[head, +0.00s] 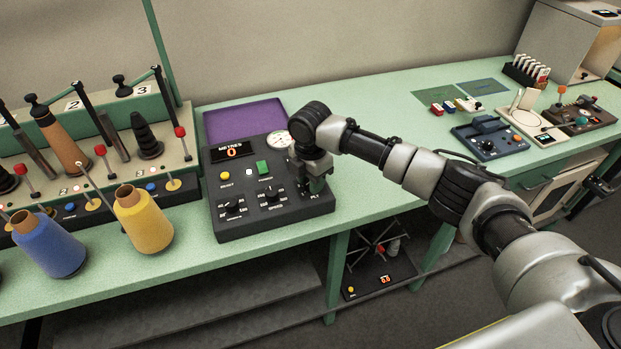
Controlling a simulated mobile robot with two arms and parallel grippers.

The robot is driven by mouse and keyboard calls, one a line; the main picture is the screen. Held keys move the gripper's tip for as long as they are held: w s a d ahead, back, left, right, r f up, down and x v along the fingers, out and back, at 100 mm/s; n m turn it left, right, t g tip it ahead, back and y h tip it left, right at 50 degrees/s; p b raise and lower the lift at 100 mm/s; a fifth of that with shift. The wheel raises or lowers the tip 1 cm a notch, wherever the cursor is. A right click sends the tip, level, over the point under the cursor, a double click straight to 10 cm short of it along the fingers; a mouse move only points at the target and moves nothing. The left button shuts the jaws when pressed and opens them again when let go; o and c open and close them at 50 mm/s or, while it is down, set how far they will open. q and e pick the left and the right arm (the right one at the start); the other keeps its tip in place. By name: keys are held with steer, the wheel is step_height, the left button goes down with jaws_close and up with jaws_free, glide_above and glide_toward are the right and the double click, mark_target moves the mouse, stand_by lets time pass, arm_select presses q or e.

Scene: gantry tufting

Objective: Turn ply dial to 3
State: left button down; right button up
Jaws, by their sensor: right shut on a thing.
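A dark control box (262,220) stands on the green bench, with a METRES display (232,152) reading 0, a yellow button, a green switch and two black knobs, one marked SPEED (271,195). My right gripper (316,188) points down over the box's right side, just above the PLY label. It is shut on the ply dial, which it and the wrist hide. The dial's setting cannot be read. My left gripper is not in view.
A yellow yarn cone (144,222) and a blue one (50,245) stand left of the box. A purple tray (243,118) lies behind it. A blue device (489,140) sits further right. The bench between is clear below my right arm.

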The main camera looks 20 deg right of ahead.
steer(key=shift+r+m+p, duration=0.2)
steer(key=shift+m+p, duration=0.5)
steer(key=shift+p, duration=0.25)
steer(key=m+p, duration=0.8)
steer(key=m, duration=0.1)
steer(key=shift+m, duration=0.3)
steer(key=m+p, duration=0.4)
steer(key=m, duration=0.2)
steer(key=m+p, duration=0.1)
steer(key=m, duration=0.2)
steer(key=shift+f+m+p, duration=0.1)
steer(key=shift+m+p, duration=0.2)
steer(key=shift+m, duration=0.1)
steer(key=shift+m+p, duration=0.5)
steer(key=shift+m, duration=0.9)
